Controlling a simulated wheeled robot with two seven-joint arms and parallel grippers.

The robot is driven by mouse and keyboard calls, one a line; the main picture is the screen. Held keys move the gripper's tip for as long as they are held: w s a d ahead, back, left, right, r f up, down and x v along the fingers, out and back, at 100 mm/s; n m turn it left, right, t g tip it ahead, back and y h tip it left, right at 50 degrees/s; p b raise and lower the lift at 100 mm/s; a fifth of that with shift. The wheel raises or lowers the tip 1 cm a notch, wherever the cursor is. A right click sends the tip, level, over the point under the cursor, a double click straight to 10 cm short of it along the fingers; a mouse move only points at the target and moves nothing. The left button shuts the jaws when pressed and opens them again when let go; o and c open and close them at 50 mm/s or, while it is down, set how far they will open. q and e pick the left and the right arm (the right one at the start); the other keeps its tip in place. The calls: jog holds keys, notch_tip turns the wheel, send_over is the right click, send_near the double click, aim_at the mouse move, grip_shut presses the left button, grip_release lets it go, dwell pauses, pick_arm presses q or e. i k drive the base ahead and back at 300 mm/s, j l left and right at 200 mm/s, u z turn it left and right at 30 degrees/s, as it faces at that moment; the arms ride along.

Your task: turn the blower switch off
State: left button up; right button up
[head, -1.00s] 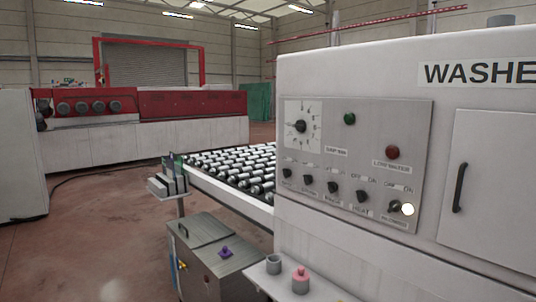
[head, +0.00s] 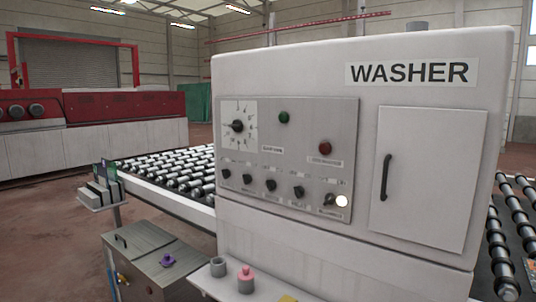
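The blower switch (head: 329,199) is the rightmost small dark knob in the lower row of the washer's grey control panel (head: 345,130). A bright white round spot (head: 342,201) sits right beside it. The label under it is too small to read surely. Its exact setting is too small to tell. Several similar knobs stand to its left in the same row. The white washer (head: 290,75) carries the panel on its front. Neither of my grippers shows in the head view.
A small shelf (head: 210,284) below the panel holds a grey cup and a pink-topped piece. A metal box (head: 150,258) stands at the lower left. Roller conveyors (head: 180,172) run out on both sides of the washer. A dark door handle (head: 385,177) sticks out right of the panel.

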aim_at(330, 199)
jog(key=i+j+z, duration=0.3)
jog(key=i+j, duration=0.15)
jog(key=j, duration=0.25)
jog(key=i+j+z, duration=0.2)
jog(key=j, duration=0.15)
